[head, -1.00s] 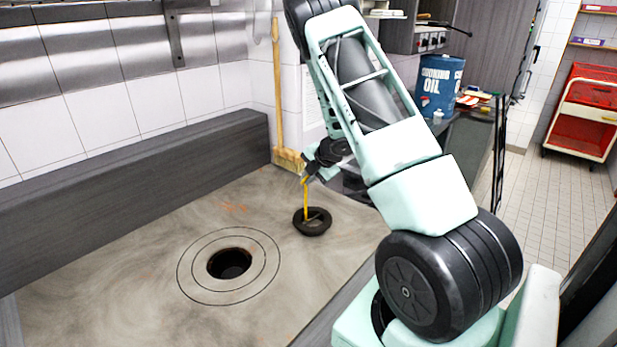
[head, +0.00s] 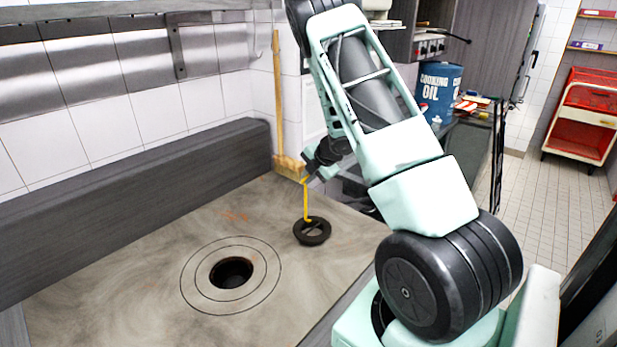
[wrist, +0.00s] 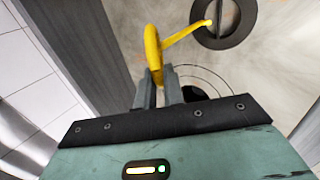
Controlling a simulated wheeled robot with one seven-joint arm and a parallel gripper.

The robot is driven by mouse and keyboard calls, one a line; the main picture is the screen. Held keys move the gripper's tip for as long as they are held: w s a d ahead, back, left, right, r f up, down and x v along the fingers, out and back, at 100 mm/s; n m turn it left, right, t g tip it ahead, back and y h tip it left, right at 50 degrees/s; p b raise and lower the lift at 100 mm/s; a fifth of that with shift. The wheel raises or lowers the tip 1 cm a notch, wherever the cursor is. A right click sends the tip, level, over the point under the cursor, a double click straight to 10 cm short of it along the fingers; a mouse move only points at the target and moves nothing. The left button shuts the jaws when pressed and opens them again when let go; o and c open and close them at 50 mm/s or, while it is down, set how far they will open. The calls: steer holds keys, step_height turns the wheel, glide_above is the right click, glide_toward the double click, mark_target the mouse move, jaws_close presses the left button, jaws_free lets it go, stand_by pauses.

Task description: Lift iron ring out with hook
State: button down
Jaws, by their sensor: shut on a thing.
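My gripper (head: 309,176) is shut on a yellow hook (head: 306,200), which hangs down from it. In the wrist view, the gripper (wrist: 160,88) has the hook's looped handle (wrist: 153,48) between its fingers. The iron ring (head: 300,236) is dark and round with a bar across its opening. It appears flat on the stove top, right of the round hole. The hook's lower end is at the ring's far side; in the wrist view it meets the ring (wrist: 245,35) near the bar. I cannot tell whether it is caught under the bar.
The stove top (head: 130,295) has an open dark hole (head: 231,273) with circular seams around it. A grey ledge (head: 130,200) and tiled wall run behind. A broom (head: 278,110) stands at the back corner. A blue cooking oil can (head: 438,90) stands further right.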

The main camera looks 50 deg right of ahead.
steer(key=shift+r+p, duration=1.85)
steer(key=shift+r, duration=0.45)
